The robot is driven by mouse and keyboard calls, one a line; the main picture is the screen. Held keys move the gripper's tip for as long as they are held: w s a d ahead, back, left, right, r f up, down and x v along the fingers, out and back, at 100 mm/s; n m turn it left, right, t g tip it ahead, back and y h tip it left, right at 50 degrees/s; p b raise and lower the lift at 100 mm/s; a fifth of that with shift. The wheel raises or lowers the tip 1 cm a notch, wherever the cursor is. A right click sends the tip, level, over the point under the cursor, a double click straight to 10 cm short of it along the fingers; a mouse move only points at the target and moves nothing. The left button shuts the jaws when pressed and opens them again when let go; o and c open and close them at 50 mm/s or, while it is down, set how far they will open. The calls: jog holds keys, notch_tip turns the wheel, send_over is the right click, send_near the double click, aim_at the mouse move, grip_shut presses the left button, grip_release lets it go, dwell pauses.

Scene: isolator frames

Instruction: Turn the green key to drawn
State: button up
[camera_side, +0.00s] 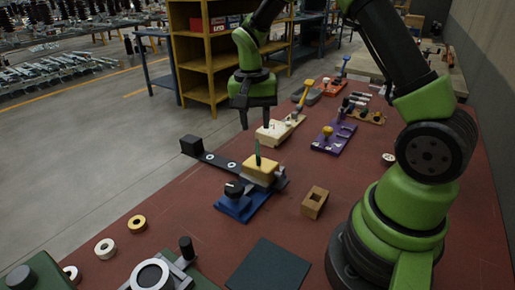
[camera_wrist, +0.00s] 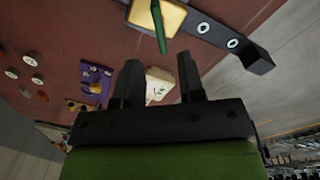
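The green key (camera_side: 258,153) stands upright in a yellow block (camera_side: 260,172) on the red table. In the wrist view the key (camera_wrist: 158,27) rises from the yellow block (camera_wrist: 172,17) at the top of the picture, beyond my fingertips. My gripper (camera_side: 257,122) points down above and slightly behind the key in the side view, apart from it. In the wrist view my gripper (camera_wrist: 158,72) has its two dark fingers spread with nothing between them. Any markings on the block are too small to read.
A dark bar (camera_side: 220,162) with pale rings runs from the yellow block to a black box (camera_side: 191,146). A blue base with a black knob (camera_side: 236,190) stands in front. A wooden block (camera_side: 314,202) is at the right. A cream board (camera_side: 279,130) and purple board (camera_side: 333,138) lie behind.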

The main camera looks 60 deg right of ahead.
aim_at(258, 148)
jog(key=f, duration=0.7)
jog(key=shift+s+d+f, duration=0.15)
jog(key=shift+s+f, duration=0.1)
jog(key=shift+f, duration=0.15)
grip_shut()
